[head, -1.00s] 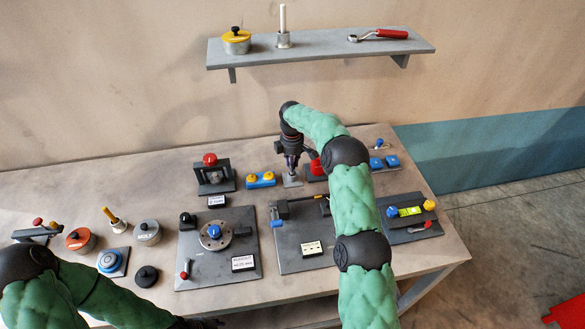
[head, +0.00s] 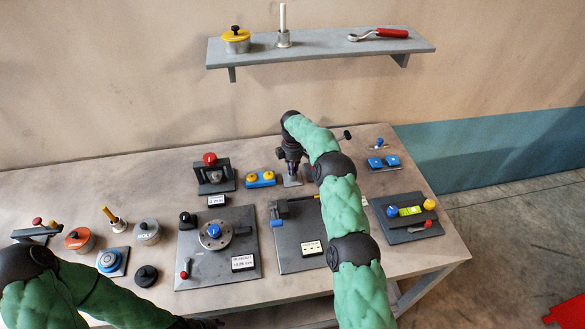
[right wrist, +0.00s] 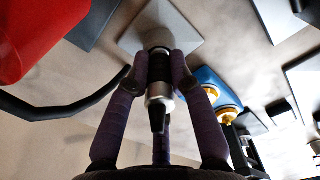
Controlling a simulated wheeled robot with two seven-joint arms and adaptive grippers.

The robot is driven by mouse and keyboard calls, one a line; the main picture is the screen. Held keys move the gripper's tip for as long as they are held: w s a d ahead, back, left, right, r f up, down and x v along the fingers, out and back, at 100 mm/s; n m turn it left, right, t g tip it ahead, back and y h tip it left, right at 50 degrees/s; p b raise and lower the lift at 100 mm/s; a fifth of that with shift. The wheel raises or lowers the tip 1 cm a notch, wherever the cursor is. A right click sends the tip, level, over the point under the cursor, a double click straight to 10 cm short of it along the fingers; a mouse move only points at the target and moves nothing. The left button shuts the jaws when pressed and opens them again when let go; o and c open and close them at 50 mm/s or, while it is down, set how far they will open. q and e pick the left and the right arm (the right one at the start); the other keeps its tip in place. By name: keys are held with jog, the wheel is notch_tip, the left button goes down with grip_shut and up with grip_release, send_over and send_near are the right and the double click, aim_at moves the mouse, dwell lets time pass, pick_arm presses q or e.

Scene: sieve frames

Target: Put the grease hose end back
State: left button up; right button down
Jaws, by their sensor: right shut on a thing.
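My right gripper (head: 291,172) is over a small grey square stand (head: 292,181) at the back of the bench. In the right wrist view its purple fingers (right wrist: 160,85) are closed around the silver and black hose end (right wrist: 158,100). The hose end lines up with the stand (right wrist: 178,27) beyond it; I cannot tell whether it is seated there. A black hose (right wrist: 60,110) curves away on the left, beside a red body (right wrist: 22,35). My left gripper (head: 205,323) shows only as a dark sliver at the bottom edge, its fingers unclear.
A blue block with yellow knobs (head: 261,179) stands just left of the stand. A red-knobbed fixture (head: 213,175) is farther left. Dark fixture plates (head: 298,262) lie in front. A wall shelf (head: 325,50) is above. My right arm hides part of the bench's right side.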

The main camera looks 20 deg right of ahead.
jog(key=shift+f+b, duration=0.4)
jog(key=shift+f, duration=0.1)
jog(key=shift+s+f, duration=0.1)
jog(key=c, duration=1.3)
grip_release()
jog(key=shift+a, duration=0.1)
jog(key=shift+c, duration=0.2)
jog(key=shift+o, duration=1.2)
jog(key=shift+f, duration=0.15)
jog(key=shift+f, duration=0.1)
